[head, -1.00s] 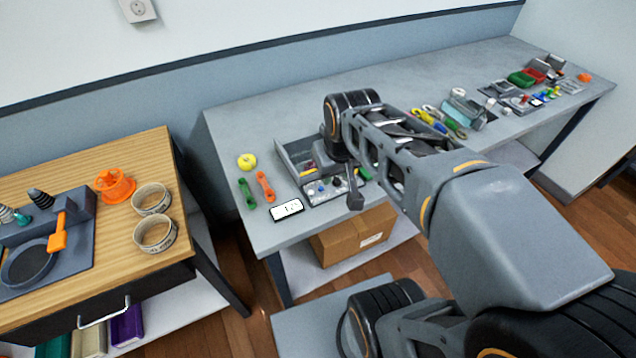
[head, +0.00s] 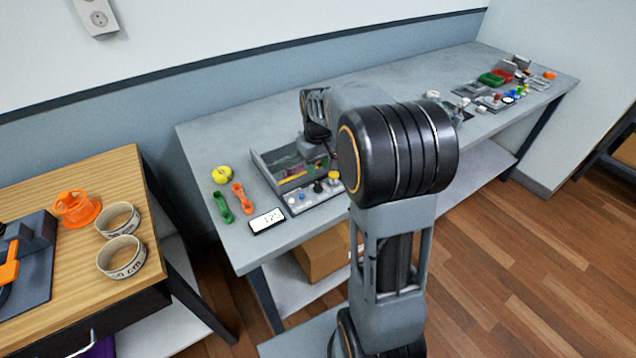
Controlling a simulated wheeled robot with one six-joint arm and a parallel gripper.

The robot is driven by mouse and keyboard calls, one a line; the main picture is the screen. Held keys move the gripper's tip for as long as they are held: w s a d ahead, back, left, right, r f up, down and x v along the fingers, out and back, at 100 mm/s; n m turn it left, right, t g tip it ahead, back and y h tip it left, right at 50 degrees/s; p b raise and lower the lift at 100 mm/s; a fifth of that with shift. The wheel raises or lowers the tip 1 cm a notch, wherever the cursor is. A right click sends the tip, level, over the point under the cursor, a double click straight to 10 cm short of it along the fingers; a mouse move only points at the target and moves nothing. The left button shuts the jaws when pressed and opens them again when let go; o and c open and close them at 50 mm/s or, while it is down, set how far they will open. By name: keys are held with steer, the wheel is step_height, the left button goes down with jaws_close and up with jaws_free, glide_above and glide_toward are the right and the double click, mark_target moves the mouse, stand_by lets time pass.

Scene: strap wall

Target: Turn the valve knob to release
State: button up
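A small control panel (head: 312,197) runs along the front of an open grey tray on the long grey bench. It carries small round knobs: a black one (head: 317,187), a yellow one (head: 333,177) and pale ones at its left. I cannot tell which of these, if any, is the valve knob. My gripper (head: 316,150) is over the back right part of the tray, behind the panel and apart from the black knob. Its fingers are too small and partly hidden to tell whether they are open. My forearm covers the panel's right side.
A yellow round object (head: 222,174), a green wrench-like piece (head: 223,206), an orange one (head: 242,198) and a white display (head: 267,221) lie left of the tray. Several small parts stand farther right. A wooden table (head: 100,185) with two rings is at left.

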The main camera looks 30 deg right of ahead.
mark_target(318, 183)
step_height(318, 183, down, 7)
steer(key=shift+r, duration=0.2)
steer(key=shift+c, duration=0.4)
jaws_close()
